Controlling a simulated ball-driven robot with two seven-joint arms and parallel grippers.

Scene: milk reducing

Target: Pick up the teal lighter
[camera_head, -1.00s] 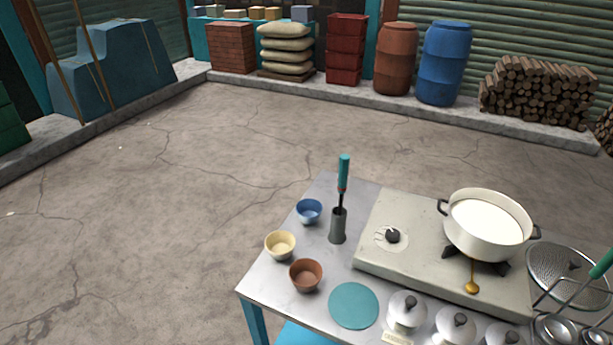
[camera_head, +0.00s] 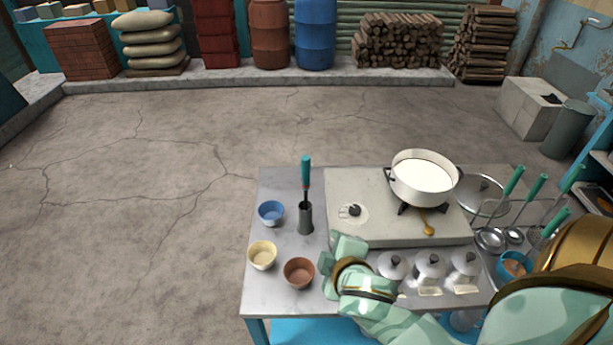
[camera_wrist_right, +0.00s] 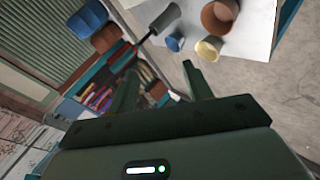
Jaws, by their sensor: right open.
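The teal lighter (camera_head: 306,172) stands upright, teal handle up, with its dark shaft down in a grey metal cup (camera_head: 306,220) on the left part of the metal table. In the right wrist view the lighter's red and dark part (camera_wrist_right: 121,55) shows at upper left, running from the grey cup (camera_wrist_right: 166,18). My right gripper (camera_head: 338,254) is open and empty, in front and to the right of the cup, apart from the lighter. Its two fingers also show in the right wrist view (camera_wrist_right: 160,88). My left gripper is out of view.
A blue bowl (camera_head: 271,212), a cream bowl (camera_head: 262,254) and a brown bowl (camera_head: 299,271) stand left of my gripper. A stove (camera_head: 345,185) with a white pot of milk (camera_head: 422,180) stands to the right. Lidded silver jars (camera_head: 430,268) line the front.

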